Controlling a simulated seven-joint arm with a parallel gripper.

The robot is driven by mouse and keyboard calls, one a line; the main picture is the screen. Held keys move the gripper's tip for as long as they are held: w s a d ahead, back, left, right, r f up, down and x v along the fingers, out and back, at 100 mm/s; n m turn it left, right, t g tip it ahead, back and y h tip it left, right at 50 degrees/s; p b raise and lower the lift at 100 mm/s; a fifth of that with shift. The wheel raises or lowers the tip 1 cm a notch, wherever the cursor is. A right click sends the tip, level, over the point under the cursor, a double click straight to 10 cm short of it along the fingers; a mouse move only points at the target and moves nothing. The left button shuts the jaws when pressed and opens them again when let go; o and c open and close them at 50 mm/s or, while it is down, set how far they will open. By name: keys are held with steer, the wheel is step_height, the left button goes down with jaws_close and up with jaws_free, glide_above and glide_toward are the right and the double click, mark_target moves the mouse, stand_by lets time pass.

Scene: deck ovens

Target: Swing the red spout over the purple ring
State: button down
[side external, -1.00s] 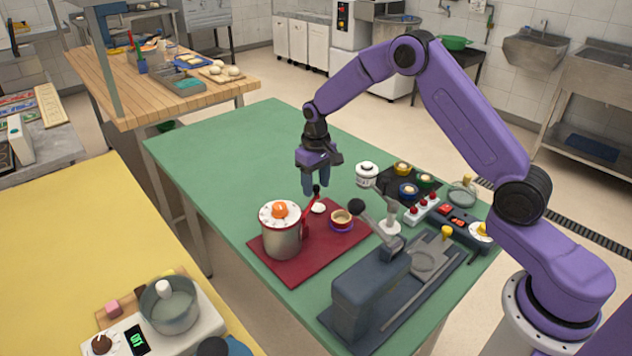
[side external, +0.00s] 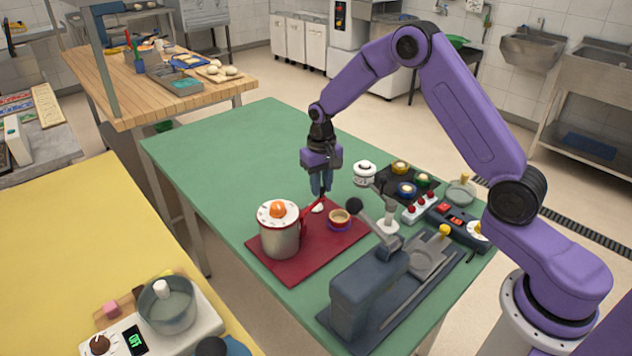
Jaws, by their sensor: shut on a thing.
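The red spout (side external: 312,208) sticks out from the right side of a steel pot (side external: 281,241) with a white dial lid and orange knob. It slants up and right towards my gripper (side external: 321,190). My gripper is shut on the spout's upper end, and its fingers hide most of the dark knob there. The purple ring (side external: 340,228) lies on the red mat (side external: 293,267), around the foot of a small tan-topped cup (side external: 340,217). The ring is to the right of the spout and a little nearer the camera; the spout's end is not over it.
A grey lever press (side external: 365,292) with a black ball handle stands in front right of the ring. A white jar (side external: 365,174), a dark tray of coloured pots (side external: 393,171) and a switch box (side external: 420,209) stand behind right. The green table's left side is clear.

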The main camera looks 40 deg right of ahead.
mark_target(331, 212)
steer(key=s+m, duration=0.3)
steer(key=m, duration=0.1)
steer(key=shift+s+d, duration=0.1)
steer(key=shift+s, duration=0.15)
steer(key=shift+s+a+m, duration=0.25)
steer(key=shift+s+m, duration=0.75)
steer(key=shift+m, duration=0.4)
steer(key=c, duration=0.9)
jaws_free()
steer(key=shift+c, duration=0.2)
steer(key=shift+r, duration=0.15)
step_height(331, 212, up, 17)
steer(key=shift+s+a+r, duration=0.1)
steer(key=shift+a, duration=0.05)
